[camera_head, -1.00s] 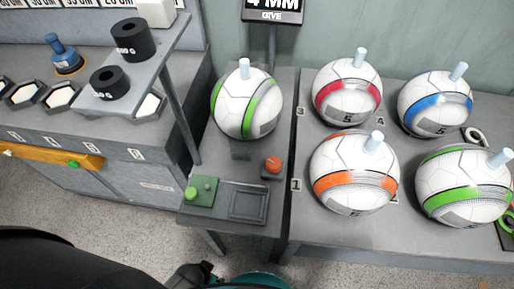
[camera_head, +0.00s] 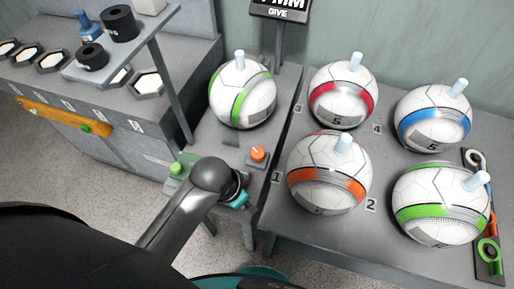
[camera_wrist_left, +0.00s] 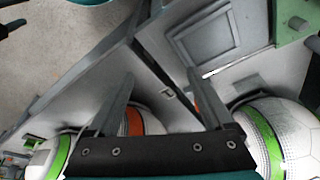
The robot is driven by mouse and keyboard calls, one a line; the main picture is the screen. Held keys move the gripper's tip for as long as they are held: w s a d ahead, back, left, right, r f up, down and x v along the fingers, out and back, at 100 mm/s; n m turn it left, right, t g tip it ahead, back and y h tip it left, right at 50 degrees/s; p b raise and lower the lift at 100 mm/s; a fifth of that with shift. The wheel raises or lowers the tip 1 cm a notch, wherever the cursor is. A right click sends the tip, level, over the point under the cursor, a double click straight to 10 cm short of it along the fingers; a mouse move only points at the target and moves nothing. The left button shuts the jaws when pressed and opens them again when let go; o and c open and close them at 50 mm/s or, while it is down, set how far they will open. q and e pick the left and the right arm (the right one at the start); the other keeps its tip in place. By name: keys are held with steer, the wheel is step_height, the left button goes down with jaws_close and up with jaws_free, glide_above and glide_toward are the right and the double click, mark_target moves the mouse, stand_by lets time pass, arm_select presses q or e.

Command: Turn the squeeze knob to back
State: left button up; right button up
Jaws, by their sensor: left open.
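The squeeze knob is taken to be the orange knob (camera_head: 257,153) on a small grey base, on the narrow stand in front of the white-and-green ball (camera_head: 242,94). My left arm reaches over the front of this stand, with the teal part by my left gripper (camera_head: 240,197) below and left of the knob; its fingers are hard to make out there. In the wrist view my left gripper (camera_wrist_left: 159,76) is open and empty, its fingers apart. An orange patch (camera_wrist_left: 194,106) beside the right finger looks like the knob, partly hidden. My right gripper is not in view.
Several balls with pegs, including an orange-banded ball (camera_head: 327,172), stand on the right table (camera_head: 290,225). A green button (camera_head: 177,168) is left of my arm. A sign (camera_head: 280,10) stands behind. A shelf post (camera_head: 172,90) rises at left.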

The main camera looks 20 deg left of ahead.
arm_select(q)
steer(key=w+d+r+m, duration=0.2)
steer(key=w+d+m, duration=0.1)
steer(key=w+m, duration=0.25)
steer(key=m+g+y, duration=0.1)
steer(key=m+g, duration=0.2)
steer(key=m, duration=0.7)
glide_toward(257, 152)
steer(key=shift+n, duration=0.25)
steer(key=f+b, duration=0.2)
steer(key=f, duration=0.2)
steer(key=f+b, duration=0.2)
steer(key=f, duration=0.3)
steer(key=shift+s+d, duration=0.15)
steer(key=shift+d, duration=0.05)
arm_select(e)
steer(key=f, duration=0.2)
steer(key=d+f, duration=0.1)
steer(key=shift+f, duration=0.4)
arm_select(q)
steer(key=shift+c, duration=0.2)
jaws_close()
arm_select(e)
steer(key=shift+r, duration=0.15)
